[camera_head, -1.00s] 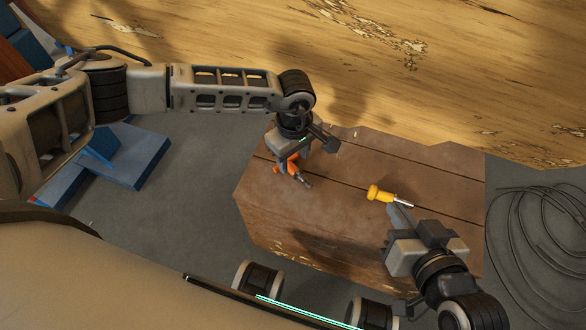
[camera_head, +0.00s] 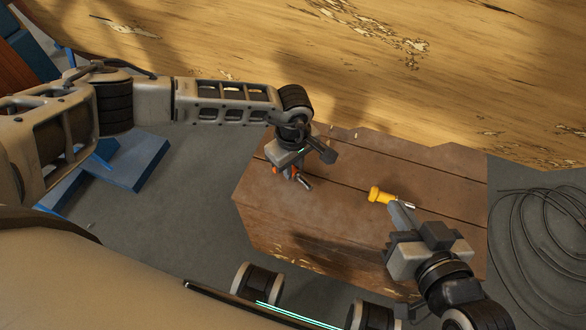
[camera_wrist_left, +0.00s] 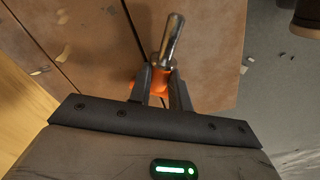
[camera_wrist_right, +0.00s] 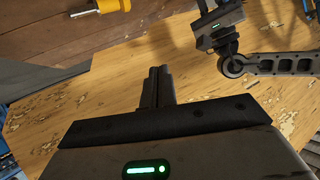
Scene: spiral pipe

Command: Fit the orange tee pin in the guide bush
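The orange tee pin (camera_head: 276,170) is at the left part of the crate top, mostly hidden under my left gripper (camera_head: 288,174). Its metal shaft (camera_head: 305,184) sticks out. In the left wrist view the shaft (camera_wrist_left: 172,40) points away from the gripper and the orange part (camera_wrist_left: 163,87) shows between and beside the fingers; whether they press on it is unclear. A yellow piece with a metal end (camera_head: 379,195) lies on the crate, possibly the guide bush. My right gripper (camera_head: 400,213) is close to it, apart, with its fingers (camera_wrist_right: 158,86) together and empty.
The wooden crate (camera_head: 330,225) has bare top around and between the two pieces. A coil of cable (camera_head: 545,240) lies on the floor at right. Blue parts (camera_head: 125,160) lie at left. A wooden surface (camera_head: 330,60) fills the back.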

